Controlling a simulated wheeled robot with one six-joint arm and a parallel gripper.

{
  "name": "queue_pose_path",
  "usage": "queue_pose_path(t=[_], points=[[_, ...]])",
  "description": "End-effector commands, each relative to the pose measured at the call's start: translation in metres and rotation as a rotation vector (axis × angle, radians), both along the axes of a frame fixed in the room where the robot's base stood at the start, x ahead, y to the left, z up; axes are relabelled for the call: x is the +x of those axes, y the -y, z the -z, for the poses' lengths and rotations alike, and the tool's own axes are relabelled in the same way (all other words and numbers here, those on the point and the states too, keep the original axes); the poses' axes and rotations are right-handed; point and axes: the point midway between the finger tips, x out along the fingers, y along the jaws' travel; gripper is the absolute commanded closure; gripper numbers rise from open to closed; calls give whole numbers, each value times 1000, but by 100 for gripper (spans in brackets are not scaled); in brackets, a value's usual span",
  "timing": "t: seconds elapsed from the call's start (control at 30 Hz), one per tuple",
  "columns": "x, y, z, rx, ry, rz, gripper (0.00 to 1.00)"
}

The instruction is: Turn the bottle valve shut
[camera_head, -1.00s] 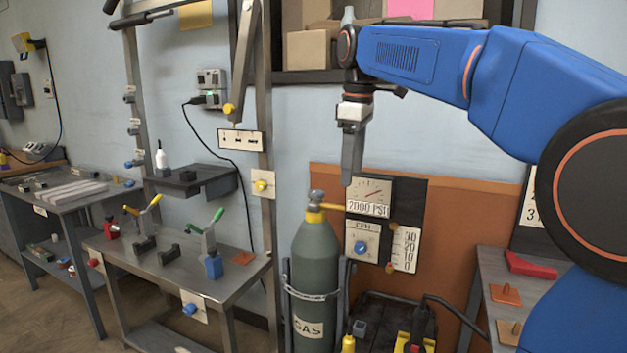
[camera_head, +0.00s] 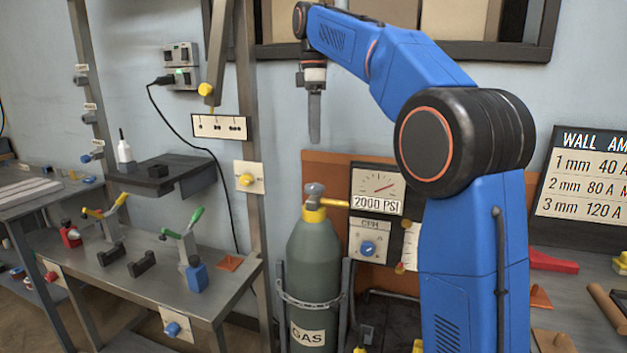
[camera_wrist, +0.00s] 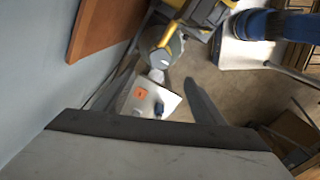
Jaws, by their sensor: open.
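The gas bottle (camera_head: 313,262) is a grey-green cylinder standing upright in a rack with a chain around it. Its valve has a grey knob (camera_head: 314,190) on top of a yellow collar (camera_head: 314,214), with a yellow pipe leading right to the gauge. My gripper (camera_head: 314,138) points down above the knob in the head view, with a clear gap in the picture; depth is hard to judge. It is open and empty. The wrist view looks down past my gripper; a rounded greenish shape with yellow parts there may be the bottle top, but I cannot tell.
A gauge panel (camera_head: 378,190) reading 2000 PSI is right of the valve, on an orange board (camera_head: 325,166). A steel post (camera_head: 249,130) and a workbench (camera_head: 150,278) with clamps stand left. The right bench holds loose parts.

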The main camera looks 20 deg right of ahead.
Motion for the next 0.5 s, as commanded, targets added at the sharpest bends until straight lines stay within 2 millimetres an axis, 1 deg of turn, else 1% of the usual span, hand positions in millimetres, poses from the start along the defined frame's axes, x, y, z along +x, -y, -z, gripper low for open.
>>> queue_pose_path(t=[0.03,0.5], points=[[-1,0,8,-1,-2,0,37],[-1,0,92,0,-3,1,37]])
